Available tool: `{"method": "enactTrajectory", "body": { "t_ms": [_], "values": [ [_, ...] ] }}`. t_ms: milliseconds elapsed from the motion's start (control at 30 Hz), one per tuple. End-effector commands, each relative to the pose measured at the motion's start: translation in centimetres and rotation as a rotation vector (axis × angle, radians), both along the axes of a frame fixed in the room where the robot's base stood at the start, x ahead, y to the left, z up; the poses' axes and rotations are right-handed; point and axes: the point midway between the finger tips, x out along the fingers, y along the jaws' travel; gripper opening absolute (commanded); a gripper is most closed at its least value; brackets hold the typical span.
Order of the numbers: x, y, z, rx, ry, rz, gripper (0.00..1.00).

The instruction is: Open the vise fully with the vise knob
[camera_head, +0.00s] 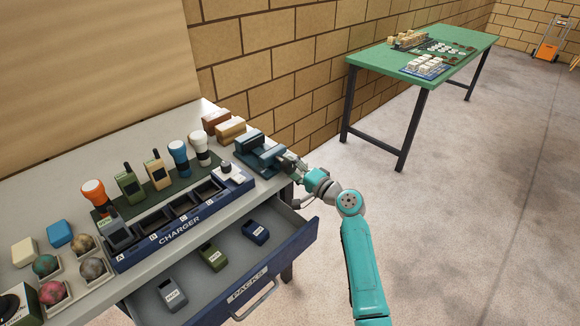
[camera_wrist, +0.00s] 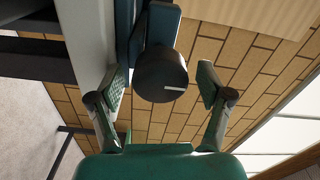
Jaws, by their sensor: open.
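The blue-grey vise (camera_head: 262,153) stands at the right end of the workbench, near the bench's edge. In the wrist view the vise body (camera_wrist: 125,30) shows at the top. The vise knob (camera_wrist: 160,74) is a dark round cylinder with a white index mark at its lower right. My gripper (camera_wrist: 164,88) is open, with one finger on each side of the knob and a visible gap to it on the right. On the left the finger is near the knob, and I cannot tell if it touches. In the head view my gripper (camera_head: 290,163) is at the vise's right end, where the knob is hidden.
A charger rack (camera_head: 180,225) with radios and torches behind it stands left of the vise. Brown blocks (camera_head: 230,128) lie behind the vise. A green table (camera_head: 390,62) stands further back. The floor at right is free.

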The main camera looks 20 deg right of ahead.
Motion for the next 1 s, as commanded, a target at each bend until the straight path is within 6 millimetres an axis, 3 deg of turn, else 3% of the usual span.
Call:
{"method": "enactTrajectory", "body": {
  "t_ms": [600,1000],
  "values": [
    [-9.4,-4.4,-0.1,0.0,0.001,-0.002,0.78],
    [-10.5,-4.8,-0.1,0.0,0.001,0.001,0.78]
  ]
}}
